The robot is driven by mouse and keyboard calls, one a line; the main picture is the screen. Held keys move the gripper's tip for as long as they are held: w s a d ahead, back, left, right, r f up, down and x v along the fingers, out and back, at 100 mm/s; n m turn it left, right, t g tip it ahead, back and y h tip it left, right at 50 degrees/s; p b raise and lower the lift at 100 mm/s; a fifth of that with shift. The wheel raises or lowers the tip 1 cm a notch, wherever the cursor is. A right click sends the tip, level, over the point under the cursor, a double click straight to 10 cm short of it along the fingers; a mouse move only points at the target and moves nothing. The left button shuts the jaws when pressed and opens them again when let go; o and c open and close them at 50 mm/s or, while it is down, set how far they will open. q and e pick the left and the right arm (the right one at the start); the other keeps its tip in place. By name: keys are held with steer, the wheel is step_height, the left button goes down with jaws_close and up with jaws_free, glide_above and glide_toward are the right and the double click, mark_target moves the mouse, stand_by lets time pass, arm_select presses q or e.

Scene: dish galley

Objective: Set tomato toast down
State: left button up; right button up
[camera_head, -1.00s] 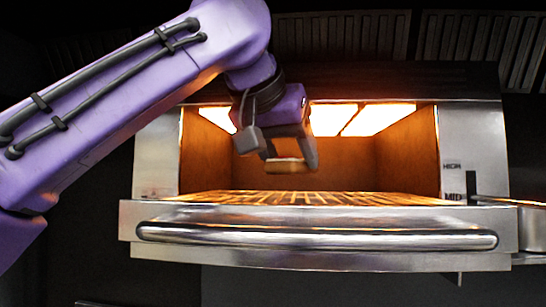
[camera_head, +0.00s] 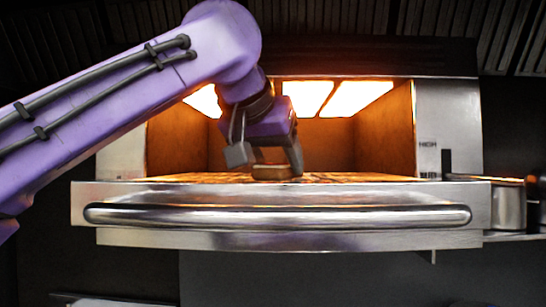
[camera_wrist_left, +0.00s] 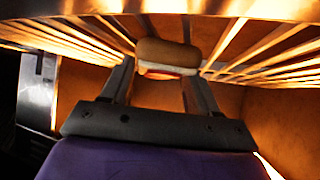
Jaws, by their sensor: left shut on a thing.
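The tomato toast (camera_head: 272,172) is a small brown piece of bread low inside the glowing grill oven. In the left wrist view the toast (camera_wrist_left: 168,52) shows a pale brown slab with a thin red layer against it. My left gripper (camera_head: 267,163) is shut on the toast, one finger on each side. The toast is right at the level of the grill rack (camera_head: 345,177); I cannot tell whether it touches the bars. The rack bars (camera_wrist_left: 262,58) also show in the wrist view. My right gripper is not in view.
The oven's steel front with a long handle bar (camera_head: 280,215) runs below the opening. The lit heater panels (camera_head: 355,98) are overhead. The rack to the right of the toast looks clear. A metal container (camera_head: 508,205) stands at the right.

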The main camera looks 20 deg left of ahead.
arm_select(q)
steer(key=o, duration=0.8)
steer(key=shift+a, duration=0.1)
steer(key=shift+c, duration=0.2)
steer(key=o, duration=0.5)
steer(key=shift+s+a, duration=0.1)
steer(key=shift+s, duration=0.2)
steer(key=shift+c, duration=0.2)
steer(key=shift+s+r, duration=0.2)
steer(key=shift+s, duration=0.25)
steer(key=shift+s+r+b, duration=0.25)
steer(key=shift+r+b, duration=0.05)
steer(key=v, duration=1)
steer(key=shift+s+f, duration=0.1)
steer(key=shift+f, duration=0.05)
